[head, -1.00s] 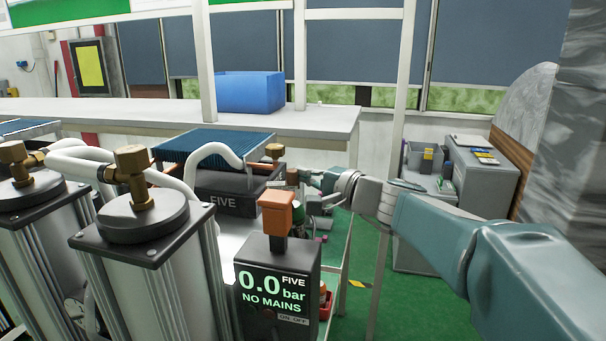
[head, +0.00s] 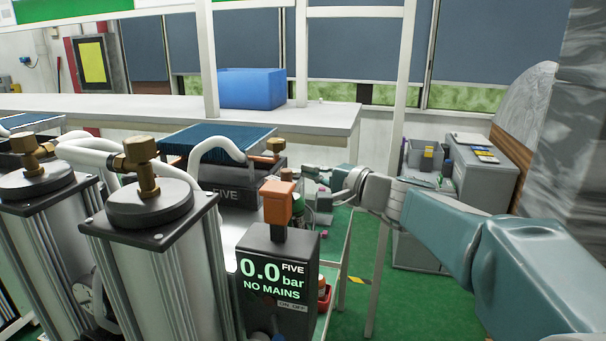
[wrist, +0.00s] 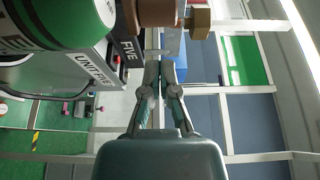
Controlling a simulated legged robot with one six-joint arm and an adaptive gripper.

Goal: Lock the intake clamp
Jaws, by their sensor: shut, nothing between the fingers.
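No part is labelled as the intake clamp, so I cannot tell for certain which it is. In the wrist view a copper-brown block (wrist: 158,11) with a brass hex fitting (wrist: 198,23) lies at the top edge, just beyond my gripper (wrist: 159,63). Its fingers are together and empty, apart from the block. Beside it are a green and white cylinder (wrist: 58,22) and a black panel reading FIVE (wrist: 128,50). In the head view my gripper (head: 312,172) is small and partly lost among the parts behind unit FIVE. A brass and orange fitting (head: 275,147) stands left of it.
A black display box (head: 277,275) reads 0.0 bar, NO MAINS, with an orange block (head: 278,203) on top. Sieve columns (head: 160,270) and white hoses (head: 215,148) crowd the left. A bench with a blue bin (head: 251,88) stands behind. Green floor (head: 400,300) is clear at right.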

